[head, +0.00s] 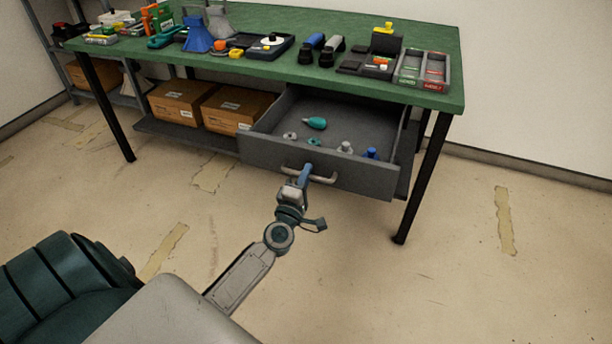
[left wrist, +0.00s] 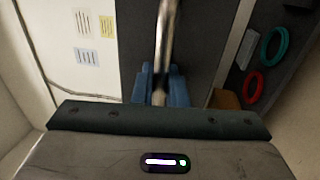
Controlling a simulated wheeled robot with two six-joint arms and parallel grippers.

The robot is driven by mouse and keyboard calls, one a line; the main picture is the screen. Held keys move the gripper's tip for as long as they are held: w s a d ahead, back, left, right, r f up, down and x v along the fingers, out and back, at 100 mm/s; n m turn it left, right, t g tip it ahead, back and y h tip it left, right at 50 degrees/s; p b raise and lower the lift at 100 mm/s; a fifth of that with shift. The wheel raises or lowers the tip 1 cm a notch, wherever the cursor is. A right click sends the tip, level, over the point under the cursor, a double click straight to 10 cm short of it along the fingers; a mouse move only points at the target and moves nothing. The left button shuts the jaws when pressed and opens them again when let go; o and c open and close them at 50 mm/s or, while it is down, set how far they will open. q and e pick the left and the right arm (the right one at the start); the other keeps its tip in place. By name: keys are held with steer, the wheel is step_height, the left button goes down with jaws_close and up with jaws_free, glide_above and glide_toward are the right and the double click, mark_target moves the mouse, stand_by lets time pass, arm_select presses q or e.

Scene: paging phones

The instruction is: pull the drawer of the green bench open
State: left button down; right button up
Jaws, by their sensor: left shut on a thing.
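The green bench (head: 340,76) stands against the wall in the head view. Its grey drawer (head: 262,150) is pulled out under the right half of the top, and small items lie inside. A metal bar handle (head: 324,180) runs across the drawer front. My left gripper (head: 305,173) is shut on this handle. In the left wrist view its blue fingers (left wrist: 162,86) close around the handle bar (left wrist: 164,40), against the dark drawer front (left wrist: 200,40). My right gripper is not in view.
Inside the drawer lie a teal bulb-shaped item (head: 316,123) and several small pieces. Cardboard boxes (head: 180,101) sit on the lower shelf left of the drawer. Black bench legs (head: 423,178) stand at the sides. The floor in front is clear.

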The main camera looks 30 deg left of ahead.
arm_select(q)
steer(key=x, duration=0.3)
steer(key=shift+w+a+f, duration=0.1)
steer(key=shift+w+f, duration=0.25)
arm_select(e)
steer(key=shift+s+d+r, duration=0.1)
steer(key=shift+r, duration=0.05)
arm_select(q)
steer(key=c, duration=1.8)
jaws_free()
steer(key=shift+s, duration=0.15)
steer(key=v, duration=1)
steer(key=shift+s+f+b, duration=0.1)
steer(key=shift+s+b, duration=0.15)
steer(key=shift+b, duration=0.05)
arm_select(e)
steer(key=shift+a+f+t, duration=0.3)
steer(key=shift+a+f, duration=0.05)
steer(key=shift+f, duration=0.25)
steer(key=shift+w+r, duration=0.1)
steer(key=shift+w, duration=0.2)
